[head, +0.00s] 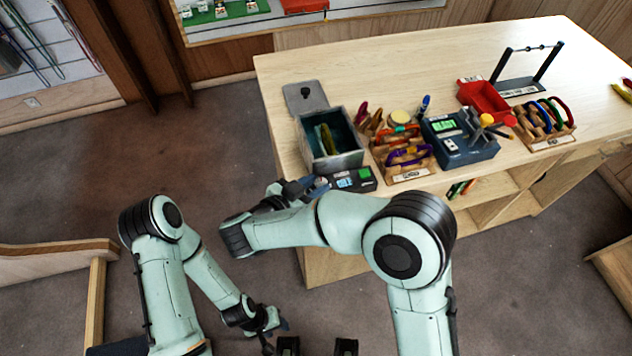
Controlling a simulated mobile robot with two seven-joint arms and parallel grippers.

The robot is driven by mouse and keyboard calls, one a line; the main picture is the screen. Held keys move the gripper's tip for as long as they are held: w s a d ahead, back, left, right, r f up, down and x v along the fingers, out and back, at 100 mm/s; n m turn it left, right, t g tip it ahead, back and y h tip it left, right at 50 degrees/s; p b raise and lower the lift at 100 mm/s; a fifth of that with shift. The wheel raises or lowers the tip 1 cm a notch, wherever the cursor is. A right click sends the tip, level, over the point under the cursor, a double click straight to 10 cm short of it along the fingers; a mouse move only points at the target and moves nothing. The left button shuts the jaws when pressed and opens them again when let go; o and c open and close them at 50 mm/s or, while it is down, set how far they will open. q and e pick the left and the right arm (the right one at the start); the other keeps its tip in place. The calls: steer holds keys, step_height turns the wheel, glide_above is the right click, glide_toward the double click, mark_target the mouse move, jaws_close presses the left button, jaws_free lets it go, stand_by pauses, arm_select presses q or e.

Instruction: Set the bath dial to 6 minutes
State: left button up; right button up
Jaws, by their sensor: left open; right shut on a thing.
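The bath is an open grey tank (346,161) near the table's left front edge, with yellow-green gear inside. A dark control box (367,187) with a pale blue display and a green button sits in front of it. My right gripper (317,186) reaches in from the left at the box's left end. It is shut on what seems to be the bath dial, which its fingers hide. The dial's setting and the display's digits are too small to read. My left gripper (283,325) is open and empty, low over the floor, well away from the table.
A grey lid (305,97) with a black knob lies behind the tank. To the right stand wooden racks (407,175) of gear, a blue-grey device (470,151) with a green screen, a red bin (485,98) and a black stand (525,86). The table's back is clear.

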arm_select(q)
steer(key=shift+w+r+p, duration=0.55)
steer(key=shift+w+r, duration=0.05)
steer(key=shift+r, duration=0.2)
steer(key=shift+w+r+p, duration=0.5)
steer(key=shift+w+r, duration=0.1)
steer(key=shift+r, duration=0.2)
arm_select(e)
steer(key=shift+w+a+m+g+h, duration=0.15)
steer(key=shift+w+m+g+h, duration=0.05)
steer(key=shift+m+g+h, duration=0.65)
steer(key=shift+w+a+m+g+h, duration=0.15)
steer(key=shift+m+g+h, duration=0.5)
steer(key=shift+m+g, duration=0.3)
steer(key=o, duration=0.7)
arm_select(q)
steer(key=shift+a+r, duration=0.1)
steer(key=shift+r, duration=0.05)
arm_select(e)
steer(key=shift+o, duration=0.2)
steer(key=shift+r, duration=0.1)
